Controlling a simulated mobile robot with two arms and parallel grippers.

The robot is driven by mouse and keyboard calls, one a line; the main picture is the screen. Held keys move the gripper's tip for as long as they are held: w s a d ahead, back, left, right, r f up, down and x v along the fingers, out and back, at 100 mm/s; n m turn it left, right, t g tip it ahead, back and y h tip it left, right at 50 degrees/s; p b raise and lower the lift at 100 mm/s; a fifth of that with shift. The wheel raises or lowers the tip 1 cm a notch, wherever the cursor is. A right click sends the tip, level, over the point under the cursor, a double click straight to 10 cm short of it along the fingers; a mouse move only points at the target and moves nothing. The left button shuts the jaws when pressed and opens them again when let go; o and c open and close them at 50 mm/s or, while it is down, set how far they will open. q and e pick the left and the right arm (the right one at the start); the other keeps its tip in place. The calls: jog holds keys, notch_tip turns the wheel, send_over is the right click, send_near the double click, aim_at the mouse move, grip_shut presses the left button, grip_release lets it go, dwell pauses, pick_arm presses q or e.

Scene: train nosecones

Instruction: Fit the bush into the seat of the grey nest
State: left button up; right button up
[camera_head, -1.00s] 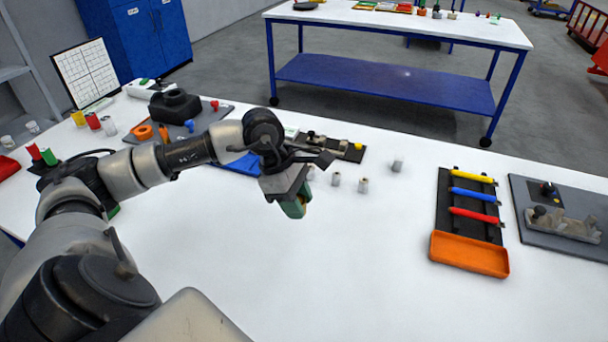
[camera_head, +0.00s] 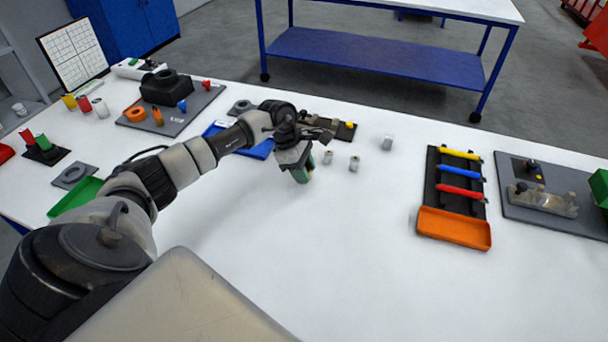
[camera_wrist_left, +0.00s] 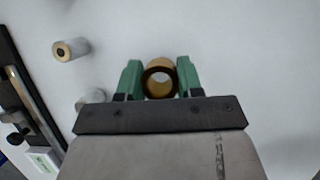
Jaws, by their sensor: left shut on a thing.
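My left gripper (camera_head: 302,177) is over the white table, just in front of the small grey cylinders. In the left wrist view its green fingers (camera_wrist_left: 159,80) are shut on a brass-coloured bush (camera_wrist_left: 160,65), a short ring with an open bore. The bush is hardly visible in the head view. A flat grey square piece with a round ring (camera_head: 73,175) lies at the left of the table. A similar grey piece (camera_head: 241,107) lies behind my left arm, partly hidden. I cannot tell which of them is the grey nest. My right gripper is out of view.
Small grey cylinders (camera_head: 354,163) stand behind the gripper; one also shows in the left wrist view (camera_wrist_left: 71,49). A black rack with coloured bars and an orange tray (camera_head: 453,228) is at right. A green tray (camera_head: 75,197) lies beside my arm. The front middle table is clear.

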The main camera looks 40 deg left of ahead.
pick_arm(q)
notch_tip(320, 180, down, 2)
jog(key=shift+f+p, duration=0.15)
jog(key=shift+p, duration=0.15)
jog(key=shift+f, duration=0.15)
jog(key=shift+f+b, duration=0.15)
jog(key=shift+b, duration=0.15)
jog(key=o, duration=1)
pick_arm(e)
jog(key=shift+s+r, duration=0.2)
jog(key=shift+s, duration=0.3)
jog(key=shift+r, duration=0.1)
